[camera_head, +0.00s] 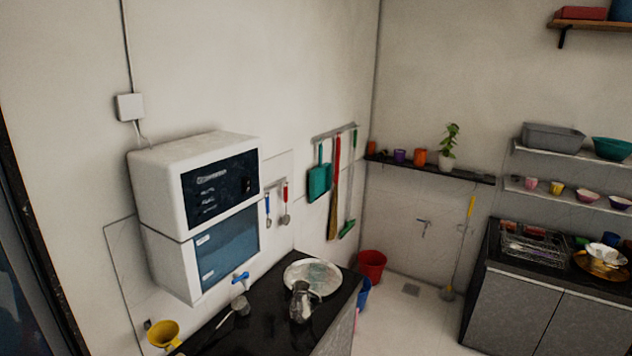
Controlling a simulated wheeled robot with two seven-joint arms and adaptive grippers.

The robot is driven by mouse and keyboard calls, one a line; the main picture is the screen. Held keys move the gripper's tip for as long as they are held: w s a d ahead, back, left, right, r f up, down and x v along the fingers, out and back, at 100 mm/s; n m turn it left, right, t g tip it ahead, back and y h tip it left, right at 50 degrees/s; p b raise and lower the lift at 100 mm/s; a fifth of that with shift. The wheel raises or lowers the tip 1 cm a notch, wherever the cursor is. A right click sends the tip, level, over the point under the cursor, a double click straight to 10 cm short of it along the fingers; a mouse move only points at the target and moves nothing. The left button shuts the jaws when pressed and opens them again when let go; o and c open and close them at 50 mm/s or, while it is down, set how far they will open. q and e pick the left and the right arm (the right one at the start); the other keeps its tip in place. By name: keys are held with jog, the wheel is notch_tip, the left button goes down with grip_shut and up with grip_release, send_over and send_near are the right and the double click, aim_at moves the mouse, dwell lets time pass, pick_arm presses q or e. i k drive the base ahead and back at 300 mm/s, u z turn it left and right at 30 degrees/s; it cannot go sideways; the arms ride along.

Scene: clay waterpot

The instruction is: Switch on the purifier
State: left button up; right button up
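The water purifier (160,190) is a white box mounted on the wall at the left. Its upper front has a dark panel (219,189) with small pale markings. Its lower front is a blue window (227,248). A blue tap (240,277) sticks out below its front. A white wall box (130,107) is above it, with a cable running up the wall and wires going down behind the purifier. I cannot tell from the markings whether the purifier is on. Neither of my grippers shows in the head view.
Below the purifier, a black counter (262,332) holds a metal jug (302,303), a round plate (322,272) and a ladle-like utensil. A yellow funnel-like item (163,333) is at the left. A red bucket (371,266) stands beyond; tiled floor is open at right.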

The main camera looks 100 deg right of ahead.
aim_at(247, 182)
jog(key=z, duration=4.35)
jog(key=i, duration=0.7)
jog(key=u, duration=1.8)
